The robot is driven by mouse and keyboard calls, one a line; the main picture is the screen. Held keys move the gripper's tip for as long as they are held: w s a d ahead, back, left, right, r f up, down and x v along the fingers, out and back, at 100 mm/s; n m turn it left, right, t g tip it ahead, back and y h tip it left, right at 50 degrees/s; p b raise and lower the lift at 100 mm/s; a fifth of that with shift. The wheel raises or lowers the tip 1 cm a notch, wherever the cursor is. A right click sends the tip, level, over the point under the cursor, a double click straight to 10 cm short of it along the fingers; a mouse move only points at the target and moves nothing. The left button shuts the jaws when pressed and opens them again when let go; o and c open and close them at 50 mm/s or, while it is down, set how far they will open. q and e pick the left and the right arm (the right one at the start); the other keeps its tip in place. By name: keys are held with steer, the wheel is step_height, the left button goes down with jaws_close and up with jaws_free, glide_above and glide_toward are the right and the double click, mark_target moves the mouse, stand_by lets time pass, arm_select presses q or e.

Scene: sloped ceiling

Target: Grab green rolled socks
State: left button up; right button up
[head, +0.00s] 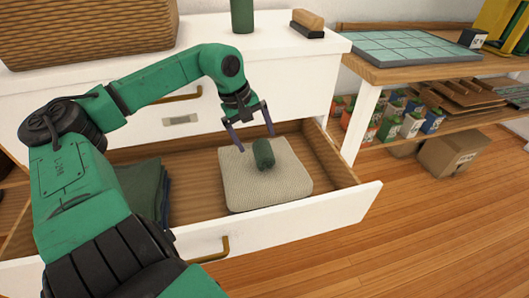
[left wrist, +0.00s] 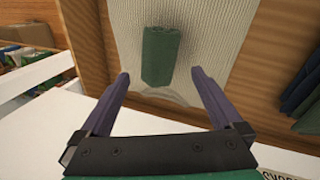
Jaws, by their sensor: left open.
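The green rolled socks (head: 263,154) lie on a folded beige knitted cloth (head: 240,190) inside the open drawer (head: 330,208). In the left wrist view the socks (left wrist: 160,56) show as a dark green roll on the cloth (left wrist: 205,25), just beyond the fingertips and between their lines. My left gripper (head: 252,143) is open and empty, above the cloth and close to the socks, with its fingers pointing down. It also shows in the left wrist view (left wrist: 161,83). My right gripper is not in view.
Dark folded clothes (head: 145,190) lie at the drawer's left. A basket (head: 85,30), a green cylinder (head: 242,15) and a brush (head: 307,24) stand on the dresser top. A shelf unit (head: 400,70) stands to the right. The wooden floor (head: 400,235) in front is clear.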

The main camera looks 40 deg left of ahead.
mark_target(262, 147)
arm_select(q)
steer(key=x, duration=0.1)
steer(key=b+x, duration=0.1)
steer(key=x, duration=0.3)
steer(key=shift+d+f, duration=0.15)
steer(key=shift+d, duration=0.25)
steer(key=c, duration=1.1)
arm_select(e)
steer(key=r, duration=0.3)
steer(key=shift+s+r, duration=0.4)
